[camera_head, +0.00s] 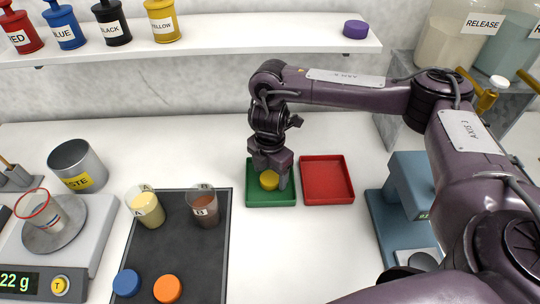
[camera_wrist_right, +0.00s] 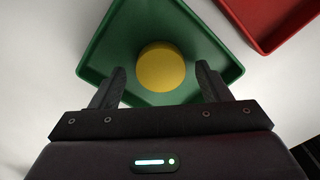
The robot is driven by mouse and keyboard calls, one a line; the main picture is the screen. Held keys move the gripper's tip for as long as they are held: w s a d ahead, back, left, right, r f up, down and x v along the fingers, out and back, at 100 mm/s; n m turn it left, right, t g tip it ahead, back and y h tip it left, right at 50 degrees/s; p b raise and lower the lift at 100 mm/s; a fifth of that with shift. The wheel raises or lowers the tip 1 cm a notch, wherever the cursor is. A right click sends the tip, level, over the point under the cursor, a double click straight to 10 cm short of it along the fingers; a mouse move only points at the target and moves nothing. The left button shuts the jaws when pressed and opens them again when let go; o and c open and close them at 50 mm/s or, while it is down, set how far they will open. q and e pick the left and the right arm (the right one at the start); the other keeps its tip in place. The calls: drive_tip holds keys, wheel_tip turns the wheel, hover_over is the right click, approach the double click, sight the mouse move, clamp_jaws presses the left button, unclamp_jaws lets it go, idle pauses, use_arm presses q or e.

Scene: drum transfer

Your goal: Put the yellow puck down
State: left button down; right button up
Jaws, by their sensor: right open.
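The yellow puck (camera_head: 269,180) is at the green tray (camera_head: 257,200) in the head view. In the right wrist view the yellow puck (camera_wrist_right: 161,67) lies inside the green tray (camera_wrist_right: 108,52), with tray floor around it. My right gripper (camera_head: 270,172) is over the green tray. In the wrist view its two fingers (camera_wrist_right: 161,82) stand open, one on each side of the puck's near part, with a gap on both sides. My left gripper is in neither view.
A red tray (camera_head: 327,202) stands just right of the green one. A dark mat (camera_head: 190,255) to the left bears two cups, a blue puck (camera_head: 127,282) and an orange puck (camera_head: 168,289). A blue-grey device (camera_head: 410,185) stands to the right. A shelf (camera_head: 230,38) runs along the back.

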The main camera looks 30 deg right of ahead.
sight(270, 178)
wheel_tip(270, 178, up, 11)
drive_tip(key=p, duration=0.2)
idle(0.6)
